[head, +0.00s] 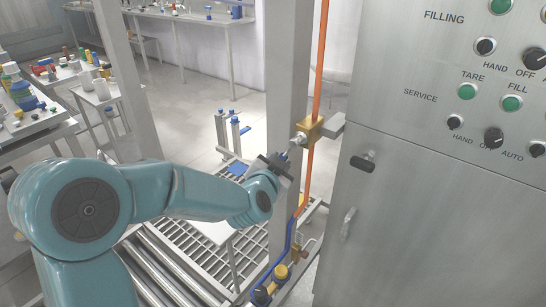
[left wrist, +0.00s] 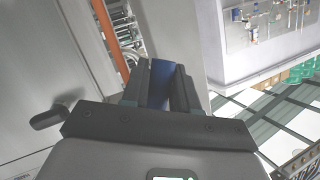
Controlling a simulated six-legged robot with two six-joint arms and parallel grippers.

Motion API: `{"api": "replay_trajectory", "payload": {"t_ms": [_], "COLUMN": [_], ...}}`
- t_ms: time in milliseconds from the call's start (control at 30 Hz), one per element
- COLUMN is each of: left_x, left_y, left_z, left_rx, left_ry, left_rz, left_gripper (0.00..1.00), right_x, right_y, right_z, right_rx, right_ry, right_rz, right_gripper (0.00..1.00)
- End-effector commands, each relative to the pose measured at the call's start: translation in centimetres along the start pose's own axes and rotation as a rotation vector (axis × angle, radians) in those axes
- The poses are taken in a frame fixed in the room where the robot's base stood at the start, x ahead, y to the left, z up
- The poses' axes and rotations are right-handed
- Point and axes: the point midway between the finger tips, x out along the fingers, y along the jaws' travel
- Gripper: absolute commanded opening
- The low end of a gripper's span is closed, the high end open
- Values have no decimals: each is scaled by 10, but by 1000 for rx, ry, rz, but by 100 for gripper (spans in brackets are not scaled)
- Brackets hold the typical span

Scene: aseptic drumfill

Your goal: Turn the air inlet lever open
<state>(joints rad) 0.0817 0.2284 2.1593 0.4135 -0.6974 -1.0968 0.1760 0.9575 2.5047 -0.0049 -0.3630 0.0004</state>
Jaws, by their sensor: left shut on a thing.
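The air inlet valve has a brass body (head: 311,128) and sits on a vertical orange pipe (head: 321,60) beside the grey post. My left gripper (head: 287,158) is at the valve, just left of and below the brass body. In the left wrist view, the jaws of my left gripper (left wrist: 162,88) are shut on a blue piece, which looks like the lever's handle (left wrist: 159,86). In the head view the gripper hides most of the lever, so its exact angle cannot be told. My right gripper is not in view.
A steel cabinet (head: 430,220) with knobs and green buttons stands close on the right, with a dark handle (head: 363,162). The post (head: 284,90) stands behind the gripper. A roller conveyor (head: 165,265) lies below. A brass and yellow fitting (head: 281,271) is low on the line.

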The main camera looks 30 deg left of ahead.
Motion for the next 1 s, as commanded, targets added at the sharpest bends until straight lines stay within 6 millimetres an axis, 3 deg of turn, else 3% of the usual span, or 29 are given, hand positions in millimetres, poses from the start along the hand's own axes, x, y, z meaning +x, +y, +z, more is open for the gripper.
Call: {"api": "replay_trajectory", "payload": {"t_ms": [500, 1000], "left_x": [-7, -10], "left_y": [28, 35], "left_z": [-4, -6], "left_rx": [-344, -438], "left_ry": [-71, -93], "left_rz": [143, 181], "left_gripper": [0, 0], "right_x": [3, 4], "right_y": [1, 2], "right_z": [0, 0], "right_rx": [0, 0], "right_ry": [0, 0], "right_rz": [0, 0], "right_gripper": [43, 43]}}
